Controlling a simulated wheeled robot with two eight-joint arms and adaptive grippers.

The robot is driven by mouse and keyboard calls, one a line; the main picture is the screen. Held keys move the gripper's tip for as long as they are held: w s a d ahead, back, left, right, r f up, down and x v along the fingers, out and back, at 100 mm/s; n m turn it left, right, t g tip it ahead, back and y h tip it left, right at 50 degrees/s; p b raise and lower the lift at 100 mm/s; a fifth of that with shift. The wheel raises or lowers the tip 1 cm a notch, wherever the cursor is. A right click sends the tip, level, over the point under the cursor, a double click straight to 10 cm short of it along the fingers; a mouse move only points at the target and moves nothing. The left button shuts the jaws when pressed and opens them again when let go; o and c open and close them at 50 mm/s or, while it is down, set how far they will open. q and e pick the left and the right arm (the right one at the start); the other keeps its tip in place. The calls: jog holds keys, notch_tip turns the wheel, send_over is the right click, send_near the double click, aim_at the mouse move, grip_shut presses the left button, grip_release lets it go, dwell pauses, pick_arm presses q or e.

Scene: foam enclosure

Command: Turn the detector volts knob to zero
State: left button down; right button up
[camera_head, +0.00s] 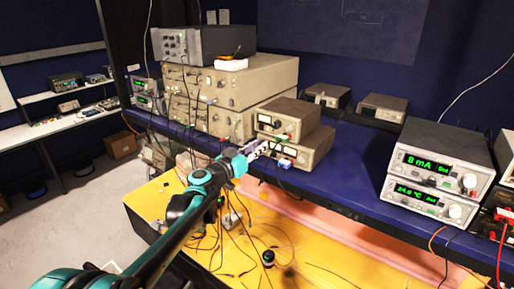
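My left arm reaches in from the lower left, and my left gripper (262,149) is at the front of two small stacked beige meter boxes (312,110). The fingers are too small to tell whether they are open or shut, or whether they touch anything. No label reading detector volts is legible, so I cannot tell which knob is that one. Some small knobs and sockets on the lower box's front are partly hidden by the gripper. My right gripper is not in view.
Large stacked beige instruments (262,75) stand behind on the blue shelf (356,150). Two display units (431,172) reading 8 mA and about 24.6 °C stand at right. Loose cables lie over the yellow surface (320,268) below. The shelf between the boxes and display units is clear.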

pick_arm(q)
jog(key=shift+n, duration=0.3)
jog(key=n+b, duration=0.2)
jog(key=shift+f+n, duration=0.1)
jog(key=shift+n, duration=0.2)
jog(key=n+b, duration=0.2)
jog(key=n, duration=0.2)
jog(key=shift+n, duration=0.3)
jog(key=n+b, duration=0.2)
jog(key=n, duration=0.2)
jog(key=shift+a, duration=0.1)
jog(key=shift+n+b, duration=0.55)
jog(key=shift+n, duration=1.55)
jog(key=c, duration=1.3)
grip_release()
jog(key=shift+w, duration=0.1)
jog(key=shift+c, duration=0.2)
